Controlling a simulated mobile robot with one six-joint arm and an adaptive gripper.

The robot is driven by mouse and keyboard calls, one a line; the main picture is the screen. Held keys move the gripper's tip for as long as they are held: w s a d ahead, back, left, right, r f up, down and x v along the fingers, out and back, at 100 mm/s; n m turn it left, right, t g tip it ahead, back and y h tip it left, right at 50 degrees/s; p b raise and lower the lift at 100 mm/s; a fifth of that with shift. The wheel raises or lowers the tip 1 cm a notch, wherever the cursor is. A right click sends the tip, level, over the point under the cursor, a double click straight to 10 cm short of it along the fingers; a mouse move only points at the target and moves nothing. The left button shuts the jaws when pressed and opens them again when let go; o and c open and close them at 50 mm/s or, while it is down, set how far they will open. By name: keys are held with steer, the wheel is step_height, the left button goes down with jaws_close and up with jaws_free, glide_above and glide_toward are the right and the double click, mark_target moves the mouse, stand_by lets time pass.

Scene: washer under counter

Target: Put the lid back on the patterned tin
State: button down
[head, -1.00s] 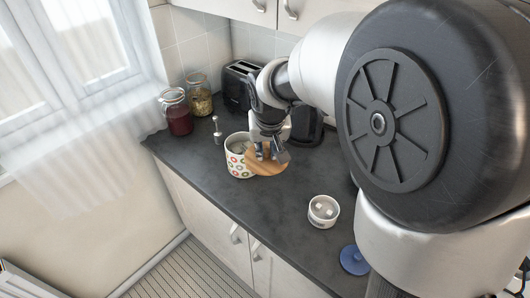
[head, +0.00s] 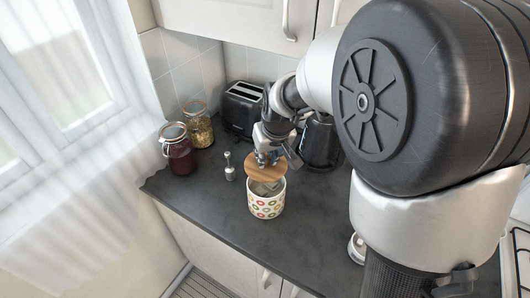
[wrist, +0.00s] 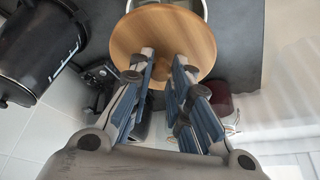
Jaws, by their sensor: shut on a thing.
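The patterned tin (head: 266,207), white with coloured rings, stands upright on the dark counter in the head view, its top uncovered. My gripper (head: 271,160) is shut on the round wooden lid (head: 262,172) and holds it over the back-left part of the tin's mouth, apparently slightly above the rim. The front-right of the opening still shows. In the wrist view the lid (wrist: 190,35) lies beyond my gripper's fingertips (wrist: 163,62), and part of the tin's pale rim (wrist: 203,8) shows past it. The exact gap between lid and rim cannot be told.
A jar of red contents (head: 178,155) and a jar of dry food (head: 198,128) stand at the back left. A small metal utensil (head: 229,168) stands left of the tin. A toaster (head: 243,105) and black kettle (head: 321,145) are behind.

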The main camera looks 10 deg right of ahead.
mark_target(269, 168)
steer(key=shift+s+d+f+b, duration=0.1)
steer(key=shift+s+f+b, duration=0.05)
steer(key=shift+f+b, duration=2.25)
steer(key=shift+f, duration=0.8)
steer(key=shift+f, duration=0.15)
steer(key=c, duration=1.4)
jaws_free()
steer(key=o, duration=0.5)
steer(key=shift+c, duration=0.2)
